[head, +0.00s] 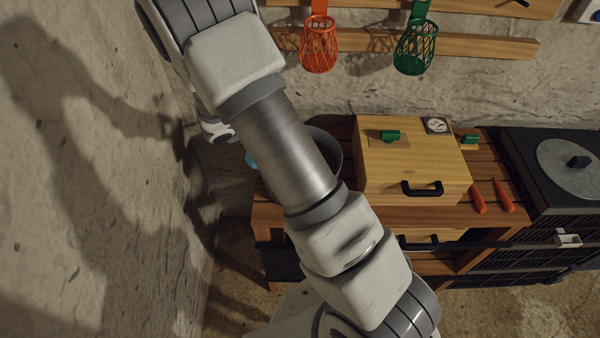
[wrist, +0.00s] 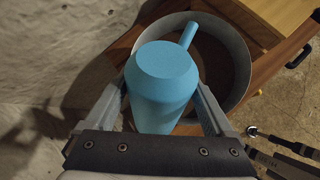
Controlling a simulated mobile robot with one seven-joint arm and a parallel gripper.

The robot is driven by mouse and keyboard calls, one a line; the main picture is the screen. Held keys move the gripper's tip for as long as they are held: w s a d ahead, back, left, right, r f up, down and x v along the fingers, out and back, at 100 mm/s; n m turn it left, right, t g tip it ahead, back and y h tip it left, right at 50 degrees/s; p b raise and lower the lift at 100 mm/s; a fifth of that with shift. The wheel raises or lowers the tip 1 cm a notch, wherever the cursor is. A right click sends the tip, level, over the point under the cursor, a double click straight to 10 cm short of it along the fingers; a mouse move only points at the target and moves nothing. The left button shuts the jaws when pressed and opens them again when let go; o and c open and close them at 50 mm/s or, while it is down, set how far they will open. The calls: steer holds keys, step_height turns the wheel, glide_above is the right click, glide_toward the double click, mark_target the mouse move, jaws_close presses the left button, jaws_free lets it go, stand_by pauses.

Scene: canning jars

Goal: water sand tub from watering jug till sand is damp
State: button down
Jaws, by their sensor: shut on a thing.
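A light-blue watering jug (wrist: 162,80) is between the fingers of my gripper (wrist: 163,105) in the wrist view. The gripper is shut on the jug's body. The jug's spout points to the upper right, over the sand tub (wrist: 240,48). The tub is a round grey vessel with dark brown sand showing inside; the jug hides its near left part. I cannot tell whether water is flowing or how damp the sand is. In the head view my arm covers most of the tub (head: 330,150), and only a sliver of the blue jug (head: 251,160) shows.
A wooden box (head: 410,165) with a black handle stands right of the tub on the slatted bench (head: 268,215). Two orange-red tools (head: 490,197) lie right of it. A rough wall (head: 90,180) is close on the left. Red and green baskets (head: 319,50) hang at the back.

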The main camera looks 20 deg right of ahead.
steer(key=shift+b, duration=0.3)
steer(key=shift+r+h, duration=0.1)
steer(key=shift+h, duration=0.2)
